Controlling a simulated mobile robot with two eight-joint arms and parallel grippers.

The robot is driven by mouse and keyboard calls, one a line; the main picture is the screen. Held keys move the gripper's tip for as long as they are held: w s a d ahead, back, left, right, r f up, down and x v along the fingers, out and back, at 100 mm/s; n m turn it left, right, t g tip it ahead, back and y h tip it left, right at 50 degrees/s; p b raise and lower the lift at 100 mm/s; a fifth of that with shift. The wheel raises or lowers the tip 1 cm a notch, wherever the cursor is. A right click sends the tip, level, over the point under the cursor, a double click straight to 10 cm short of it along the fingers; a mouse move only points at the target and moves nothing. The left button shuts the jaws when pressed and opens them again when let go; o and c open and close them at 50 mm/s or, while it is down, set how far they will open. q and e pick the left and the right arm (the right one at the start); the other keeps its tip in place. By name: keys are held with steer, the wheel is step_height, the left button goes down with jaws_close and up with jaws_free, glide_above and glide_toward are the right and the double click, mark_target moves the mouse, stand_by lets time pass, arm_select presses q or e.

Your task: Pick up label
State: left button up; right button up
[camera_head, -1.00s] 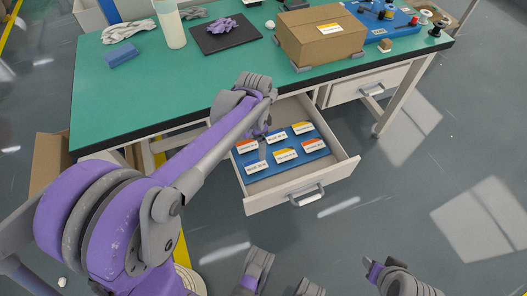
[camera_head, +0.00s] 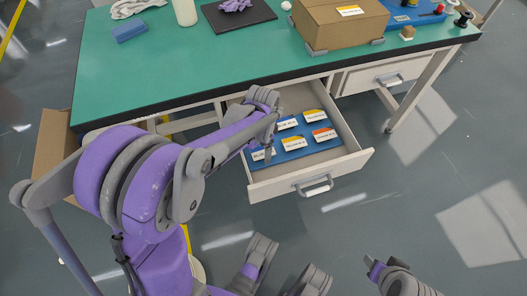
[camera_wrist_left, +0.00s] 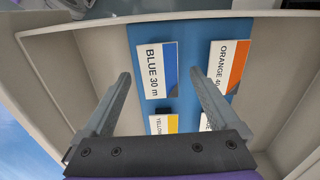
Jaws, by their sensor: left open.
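Several labels lie on a blue tray (camera_wrist_left: 188,105) in the open drawer. In the left wrist view, the BLUE 30 m label (camera_wrist_left: 158,71) is white with a blue end. An orange-ended label (camera_wrist_left: 228,66) lies to its right. A yellow label (camera_wrist_left: 160,124) lies nearer the wrist, partly hidden, with another white label (camera_wrist_left: 206,122) mostly behind a finger. My left gripper (camera_head: 268,140) reaches over the drawer's left part, open and empty, its fingers on either side of the blue label in the wrist view. Whether they touch it is unclear. My right gripper (camera_head: 374,267) seems to show at the bottom right.
The drawer wall (camera_head: 312,174) stands around the tray. The green tabletop (camera_head: 200,66) overhangs the drawer's back. On it are a cardboard box (camera_head: 345,24), a black mat (camera_head: 238,15), a blue block (camera_head: 130,32) and a white bottle (camera_head: 185,11). The floor to the right is clear.

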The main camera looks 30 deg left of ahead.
arm_select(q)
steer(key=shift+f, duration=0.2)
stand_by(0.6)
steer(key=shift+c, duration=0.2)
steer(key=c, duration=1)
